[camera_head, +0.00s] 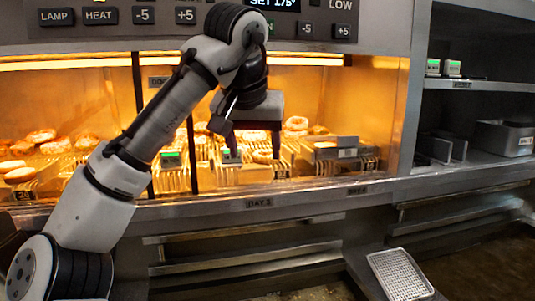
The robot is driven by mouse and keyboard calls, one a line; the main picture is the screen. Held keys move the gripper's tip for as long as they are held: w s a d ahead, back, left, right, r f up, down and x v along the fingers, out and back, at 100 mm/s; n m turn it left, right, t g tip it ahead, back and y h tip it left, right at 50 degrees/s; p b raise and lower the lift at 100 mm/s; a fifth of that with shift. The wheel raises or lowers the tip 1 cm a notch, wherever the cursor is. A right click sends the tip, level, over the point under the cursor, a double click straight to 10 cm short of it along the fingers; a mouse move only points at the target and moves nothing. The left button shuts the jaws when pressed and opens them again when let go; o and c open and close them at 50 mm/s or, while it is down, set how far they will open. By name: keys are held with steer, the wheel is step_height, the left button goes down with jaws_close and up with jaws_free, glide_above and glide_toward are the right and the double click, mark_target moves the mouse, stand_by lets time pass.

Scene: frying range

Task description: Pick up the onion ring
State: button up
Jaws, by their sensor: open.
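Several golden, round fried pieces lie on wire racks inside the lit warming cabinet; I cannot tell surely which are onion rings. One pale golden piece (264,156) lies on the rack just below my gripper, partly hidden by it. Another piece (296,124) lies further back to the right.
More golden pieces (41,136) lie in the left bay. Upright dividers (137,85) split the opening, and the control panel (100,30) overhangs it. A small green-topped box (171,160) stands on the rack. A metal block (335,148) sits right. A perforated tray (400,276) lies lower right.

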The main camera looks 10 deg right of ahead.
steer(key=p, duration=0.4)
glide_above(266, 157)
steer(key=shift+s+a+r, duration=0.1)
steer(key=shift+s+a, duration=0.3)
steer(key=p+x, duration=0.1)
steer(key=x, duration=0.4)
steer(key=shift+w, duration=0.2)
steer(key=shift+c, duration=0.4)
steer(key=c, duration=0.3)
